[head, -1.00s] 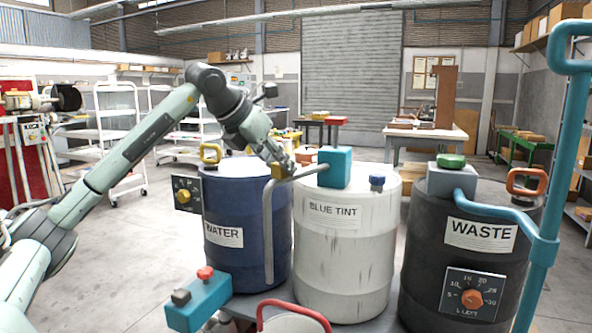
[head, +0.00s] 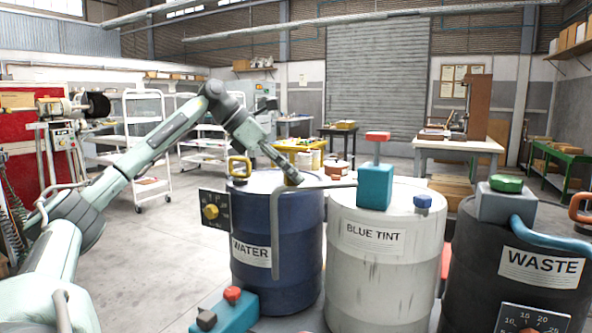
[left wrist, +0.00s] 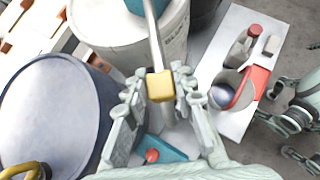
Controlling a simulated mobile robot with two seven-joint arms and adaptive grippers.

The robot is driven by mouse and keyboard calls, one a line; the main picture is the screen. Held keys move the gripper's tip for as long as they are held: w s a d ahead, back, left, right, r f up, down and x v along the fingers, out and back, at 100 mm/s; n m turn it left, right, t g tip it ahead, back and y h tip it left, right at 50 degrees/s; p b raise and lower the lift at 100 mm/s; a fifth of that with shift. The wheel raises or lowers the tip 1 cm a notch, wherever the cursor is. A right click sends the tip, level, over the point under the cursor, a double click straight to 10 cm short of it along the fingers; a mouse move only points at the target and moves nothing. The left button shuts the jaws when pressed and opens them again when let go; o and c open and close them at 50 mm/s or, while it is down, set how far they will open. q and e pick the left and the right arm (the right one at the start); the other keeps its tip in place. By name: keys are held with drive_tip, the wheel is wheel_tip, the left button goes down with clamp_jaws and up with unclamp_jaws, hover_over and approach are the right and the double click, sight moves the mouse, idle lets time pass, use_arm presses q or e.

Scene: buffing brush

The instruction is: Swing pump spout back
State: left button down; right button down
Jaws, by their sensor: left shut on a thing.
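The pump's teal body (head: 375,187) stands on the white BLUE TINT drum (head: 380,275). Its grey spout (head: 276,240) runs left from the body to the top of the blue WATER drum (head: 298,250), then bends down in front of it. My left gripper (head: 289,178) is at the yellow grip on the spout's level part. In the left wrist view, the yellow grip (left wrist: 160,86) lies between the fingers, and the gripper is shut on it. The fingertips are small and partly hidden in the head view. My right gripper does not show in the head view.
The black WASTE drum (head: 515,270) stands at right, with a blue pipe beside it. A teal block with a red knob (head: 232,295) is low in front of the WATER drum. Open floor lies at left.

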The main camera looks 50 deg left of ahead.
use_arm(q)
drive_tip(key=shift+a+r, duration=0.1)
drive_tip(key=shift+a, duration=0.05)
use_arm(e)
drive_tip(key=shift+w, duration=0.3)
use_arm(q)
drive_tip(key=c, duration=1.2)
unclamp_jaws()
drive_tip(key=shift+w, duration=0.15)
drive_tip(key=v, duration=1.2)
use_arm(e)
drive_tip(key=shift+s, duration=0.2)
